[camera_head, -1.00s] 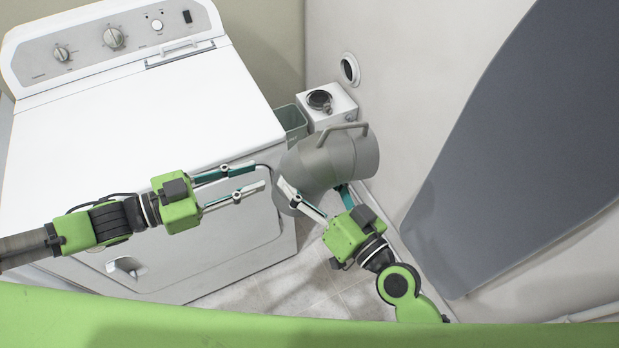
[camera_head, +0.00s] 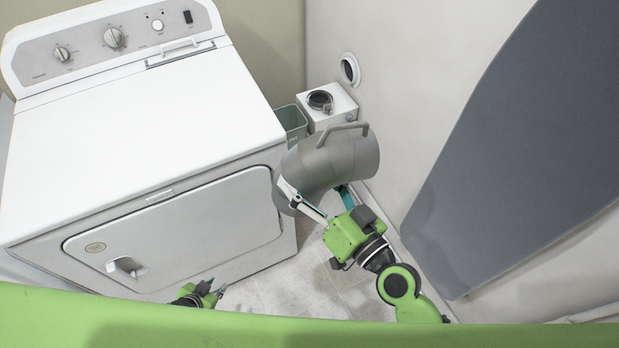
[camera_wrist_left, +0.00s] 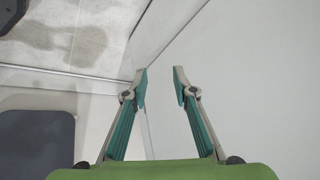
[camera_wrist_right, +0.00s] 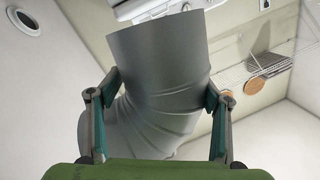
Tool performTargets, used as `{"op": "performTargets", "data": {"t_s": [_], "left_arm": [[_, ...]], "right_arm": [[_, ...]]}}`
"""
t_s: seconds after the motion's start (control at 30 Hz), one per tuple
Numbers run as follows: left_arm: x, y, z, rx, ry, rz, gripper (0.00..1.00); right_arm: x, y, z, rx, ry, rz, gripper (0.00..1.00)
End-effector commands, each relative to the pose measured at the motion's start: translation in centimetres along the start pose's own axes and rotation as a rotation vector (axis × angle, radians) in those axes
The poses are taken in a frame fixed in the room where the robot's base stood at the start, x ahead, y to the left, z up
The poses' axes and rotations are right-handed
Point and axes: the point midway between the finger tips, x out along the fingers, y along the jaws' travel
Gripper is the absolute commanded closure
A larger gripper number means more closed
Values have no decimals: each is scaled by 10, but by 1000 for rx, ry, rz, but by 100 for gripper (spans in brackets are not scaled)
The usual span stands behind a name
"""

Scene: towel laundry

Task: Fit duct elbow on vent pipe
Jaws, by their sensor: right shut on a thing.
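The grey duct elbow (camera_head: 335,160), with a curved handle on top, is held in front of the dryer's right side. My right gripper (camera_head: 318,200) is shut on the elbow from below. In the right wrist view the elbow (camera_wrist_right: 165,75) sits between both fingers (camera_wrist_right: 163,98). The vent pipe (camera_head: 321,101) is a dark round collar on a white box behind the elbow, apart from it. My left gripper (camera_head: 210,290) is low in front of the dryer, partly hidden by my green body. In the left wrist view its fingers (camera_wrist_left: 160,85) are apart and empty.
The white dryer (camera_head: 130,130) fills the left side. A green-grey bin (camera_head: 293,120) stands between it and the box. A round wall opening (camera_head: 350,69) is above the box. A large dark grey board (camera_head: 520,150) leans on the right wall.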

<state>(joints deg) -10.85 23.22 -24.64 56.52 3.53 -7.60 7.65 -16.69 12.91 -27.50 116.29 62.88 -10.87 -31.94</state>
Motion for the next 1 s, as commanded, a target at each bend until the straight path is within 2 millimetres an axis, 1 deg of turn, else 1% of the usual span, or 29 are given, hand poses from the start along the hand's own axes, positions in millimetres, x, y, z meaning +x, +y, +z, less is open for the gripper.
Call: {"op": "performTargets", "data": {"t_s": [0.03,0.07,0.1,0.17,0.2,0.27,0.3,0.4,0.5,0.6,0.7,1.0], "left_arm": [[1,17,27,-27,-51,5,74],[1,26,41,-39,-78,7,74],[1,37,60,-55,-115,10,74],[-2,55,88,-75,-170,19,74],[-4,68,104,-89,-204,26,74],[-9,88,129,-108,-255,37,74],[-14,101,144,-120,-287,46,74],[-24,130,174,-144,-354,67,74],[-34,154,197,-161,-405,86,74],[-41,170,211,-172,-439,100,74],[-45,179,218,-177,-455,107,74],[-46,181,220,-178,-461,110,74]], "right_arm": [[0,0,-1,0,2,0,57],[0,0,-1,0,2,0,57],[0,0,-1,0,2,0,57],[0,0,-1,0,2,0,57],[0,0,-1,0,2,0,57],[0,0,-1,0,2,0,57],[0,0,-1,0,2,0,57],[0,0,-1,0,2,0,57],[0,0,-1,0,2,0,57],[0,0,-1,0,2,0,57],[0,0,-1,0,2,0,57],[0,0,-1,0,2,0,57]]}}
